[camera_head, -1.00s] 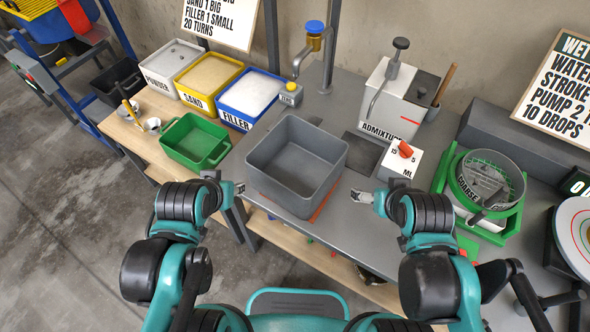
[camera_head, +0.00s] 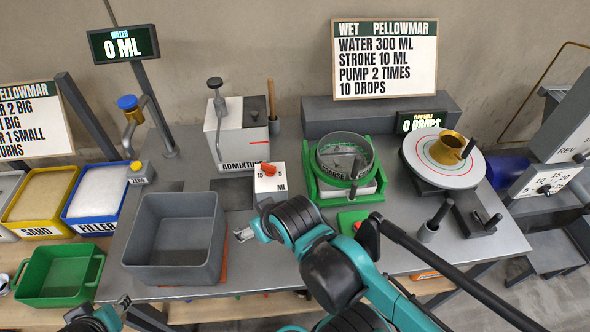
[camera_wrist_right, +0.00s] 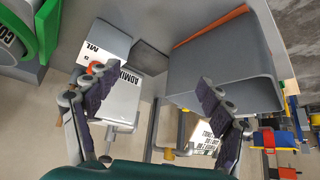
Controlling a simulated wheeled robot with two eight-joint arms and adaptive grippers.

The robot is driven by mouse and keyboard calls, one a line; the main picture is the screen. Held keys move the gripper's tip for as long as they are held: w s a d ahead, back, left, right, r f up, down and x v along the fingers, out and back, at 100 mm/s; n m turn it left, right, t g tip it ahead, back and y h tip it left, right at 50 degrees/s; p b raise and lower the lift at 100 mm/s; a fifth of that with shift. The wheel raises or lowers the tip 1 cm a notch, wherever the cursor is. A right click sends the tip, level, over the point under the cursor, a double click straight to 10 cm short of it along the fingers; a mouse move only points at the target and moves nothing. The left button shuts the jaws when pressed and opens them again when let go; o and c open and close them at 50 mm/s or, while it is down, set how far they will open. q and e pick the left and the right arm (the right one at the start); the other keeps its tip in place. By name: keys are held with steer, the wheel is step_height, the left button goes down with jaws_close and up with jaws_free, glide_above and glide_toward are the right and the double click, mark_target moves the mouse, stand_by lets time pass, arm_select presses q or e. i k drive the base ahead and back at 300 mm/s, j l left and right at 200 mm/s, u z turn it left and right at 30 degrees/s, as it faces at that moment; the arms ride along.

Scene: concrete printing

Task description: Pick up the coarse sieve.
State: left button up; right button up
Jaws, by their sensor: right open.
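The coarse sieve (camera_head: 358,141) is a round grey ring with a mesh and a "COARSE" label. In the head view it sits in a green frame (camera_head: 313,186) right of centre, with a dark handle at its front. My right gripper (camera_head: 243,235) is open and empty, beside the grey bin, left of and nearer than the sieve. Its spread fingers (camera_wrist_right: 150,97) show in the wrist view, where part of the green frame (camera_wrist_right: 47,30) is at top left. My left gripper (camera_head: 124,300) is at the lower left edge, mostly cut off, its jaws unclear.
The large grey bin (camera_head: 172,266) stands left of my right gripper. The admixture pump (camera_head: 240,135) and the dial box (camera_head: 270,178) stand behind. A flow table with a brass cone (camera_head: 452,147) is right of the sieve. Black tool handles (camera_head: 440,212) stand at the right.

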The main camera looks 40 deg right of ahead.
mark_target(337, 135)
steer(key=z, duration=1.75)
